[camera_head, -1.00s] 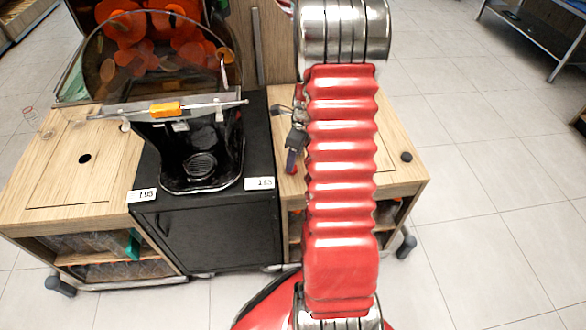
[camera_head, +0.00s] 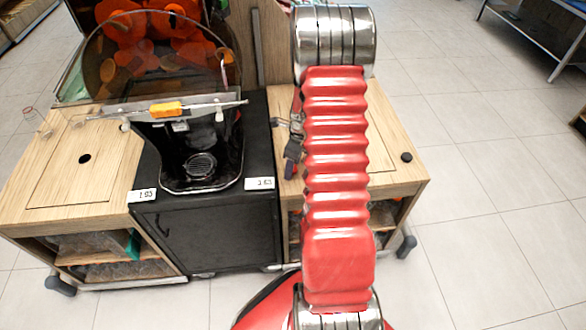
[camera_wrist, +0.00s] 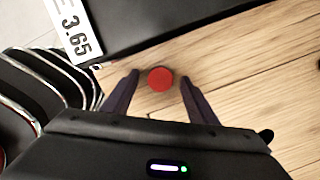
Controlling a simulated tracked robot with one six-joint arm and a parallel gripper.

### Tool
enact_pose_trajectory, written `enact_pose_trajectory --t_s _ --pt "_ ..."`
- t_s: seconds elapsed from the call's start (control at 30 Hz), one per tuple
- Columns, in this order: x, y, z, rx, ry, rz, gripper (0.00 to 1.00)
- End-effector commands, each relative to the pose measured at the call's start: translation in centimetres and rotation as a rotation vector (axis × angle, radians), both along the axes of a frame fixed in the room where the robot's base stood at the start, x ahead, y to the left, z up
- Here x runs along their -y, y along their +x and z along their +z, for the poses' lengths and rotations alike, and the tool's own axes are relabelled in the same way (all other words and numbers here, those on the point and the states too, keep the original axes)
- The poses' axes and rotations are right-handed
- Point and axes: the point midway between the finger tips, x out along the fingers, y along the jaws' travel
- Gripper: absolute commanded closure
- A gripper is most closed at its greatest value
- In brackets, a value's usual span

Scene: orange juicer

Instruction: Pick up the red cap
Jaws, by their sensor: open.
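The red cap (camera_wrist: 160,79) is a small round disc on the light wooden counter (camera_wrist: 240,85). In the wrist view it shows between the two dark fingertips of my gripper (camera_wrist: 160,76), with a gap on each side. The fingers are open and empty. In the head view my gripper (camera_head: 291,167) is over the left part of the right wooden counter, close to the black cabinet. How high the fingertips are above the counter is hard to tell.
The orange juicer (camera_head: 200,150) stands on a black cabinet (camera_head: 215,230) just left of my gripper. A price tag (camera_wrist: 70,30) is at the cabinet's edge. A wooden counter (camera_head: 65,165) is further left. The right counter has a small black knob (camera_head: 406,157). Open floor lies to the right.

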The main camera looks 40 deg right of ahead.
Motion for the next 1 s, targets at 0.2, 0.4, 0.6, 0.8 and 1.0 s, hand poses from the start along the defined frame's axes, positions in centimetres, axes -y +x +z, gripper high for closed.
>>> enact_pose_trajectory --t_s 0.2,0.4,0.6,0.8,1.0 --pt "0.01 -0.01 0.01 0.000 0.000 0.000 0.58" --pt "0.01 -0.01 0.02 0.000 0.000 0.000 0.72" --pt "0.02 -0.02 0.02 0.000 0.000 0.000 0.86" --pt "0.02 -0.02 0.02 0.000 0.000 0.000 0.90" --pt "0.05 0.02 0.44 0.001 0.000 0.000 0.90"
